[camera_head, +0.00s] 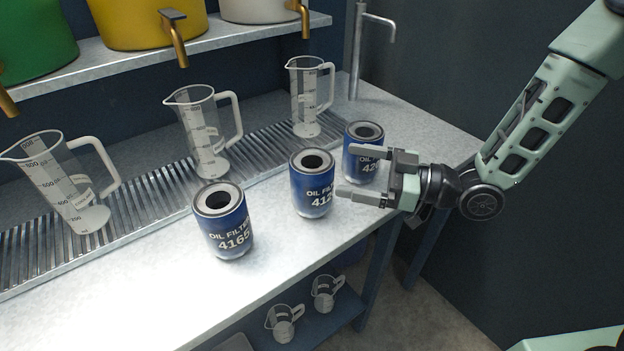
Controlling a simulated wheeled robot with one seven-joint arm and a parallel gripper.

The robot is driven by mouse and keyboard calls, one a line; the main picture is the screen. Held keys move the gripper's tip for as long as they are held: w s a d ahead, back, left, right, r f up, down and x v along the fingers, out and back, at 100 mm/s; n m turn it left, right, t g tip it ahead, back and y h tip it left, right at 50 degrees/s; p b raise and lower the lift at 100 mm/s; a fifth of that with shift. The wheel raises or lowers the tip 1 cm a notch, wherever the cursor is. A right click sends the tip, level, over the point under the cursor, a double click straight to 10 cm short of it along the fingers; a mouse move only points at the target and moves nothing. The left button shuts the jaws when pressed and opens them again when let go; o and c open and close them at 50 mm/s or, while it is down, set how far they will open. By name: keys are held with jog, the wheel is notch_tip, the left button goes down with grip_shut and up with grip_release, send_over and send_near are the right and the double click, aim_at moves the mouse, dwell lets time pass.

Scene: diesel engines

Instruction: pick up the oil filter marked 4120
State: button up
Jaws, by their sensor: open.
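The middle oil filter (311,184) is a blue can with a pale rim and dark centre hole. Its label shows "412" and then is cut off, so I cannot read the full number. My gripper (350,172) is open, its two fingers pointing left toward this can. The lower fingertip is close to the can's right side, and I cannot tell whether they touch. The right filter (356,170) stands behind the fingers, its number partly covered. The left filter (224,222) reads 4165. All three stand upright on the grey worktop (150,290).
Clear measuring jugs stand on the drain grille behind: left (72,190), middle (200,135) and right (308,98). A thin metal tap (357,50) rises at the back right. Coloured drums with brass taps sit on a shelf (140,60) above. The worktop's front left is clear.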

aim_at(313, 160)
jog(key=p+x, duration=0.2)
jog(key=x, duration=0.6)
jog(key=shift+a, duration=0.3)
jog(key=c, duration=1.6)
jog(key=shift+w+r, duration=0.1)
jog(key=shift+c, duration=0.6)
jog(key=shift+r, duration=0.15)
